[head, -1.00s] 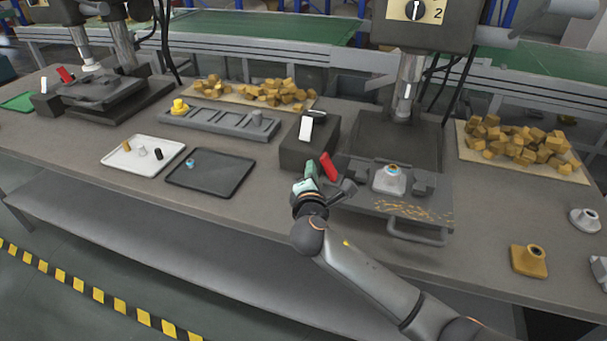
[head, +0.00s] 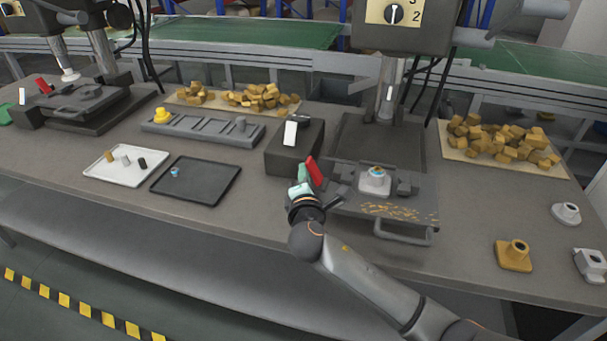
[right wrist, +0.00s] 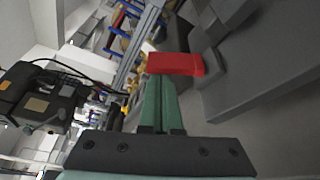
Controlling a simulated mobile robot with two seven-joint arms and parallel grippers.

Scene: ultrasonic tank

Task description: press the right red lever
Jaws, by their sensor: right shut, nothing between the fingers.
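The right red lever (head: 314,171) stands tilted at the left side of the right machine (head: 340,195), close to the dark box with a white switch. My right gripper (head: 304,173) is at the lever's left side in the head view, its green fingers shut and empty. In the right wrist view the red lever (right wrist: 175,64) lies across just beyond the tips of the closed green fingers (right wrist: 160,82). The fingertips are at or very near the lever; I cannot tell if they touch. A second red lever (head: 44,86) is on the left machine. My left gripper is not in view.
The dark box (head: 290,158) stands right behind the lever. A white part (head: 374,183) sits on the right machine's plate, with a handle (head: 403,236) in front. Two trays (head: 195,199) (head: 125,178) lie left. Loose parts (head: 513,256) stand at the right.

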